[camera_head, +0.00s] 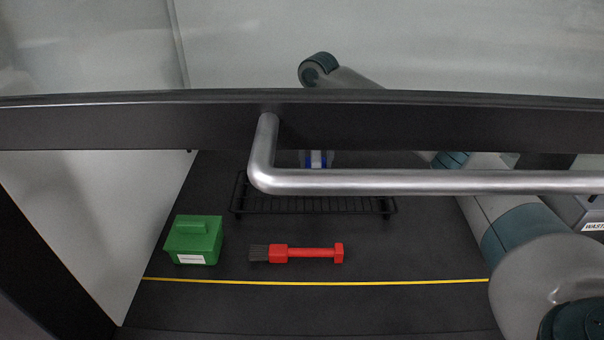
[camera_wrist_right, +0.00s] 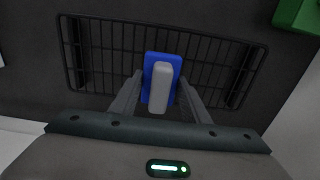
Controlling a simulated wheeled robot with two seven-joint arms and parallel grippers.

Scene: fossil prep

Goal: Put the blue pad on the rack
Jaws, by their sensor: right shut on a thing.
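The blue pad (camera_wrist_right: 161,58) has a pale grey grip block on it. In the right wrist view my right gripper (camera_wrist_right: 161,84) is shut on it, one finger on each side. The black wire rack (camera_wrist_right: 215,60) lies behind the pad in that view; I cannot tell whether they touch. In the head view the rack (camera_head: 315,206) stands on the dark floor of the cabinet. A small part of the pad (camera_head: 308,160) shows above the rack, between the dark crossbar and the handle. My right gripper is hidden there by the crossbar. My left gripper is out of view.
A dark crossbar (camera_head: 150,122) with a metal handle (camera_head: 400,181) spans the front. A yellow line (camera_head: 330,284) crosses the floor. A waste-labelled bin (camera_head: 592,212) is at right.

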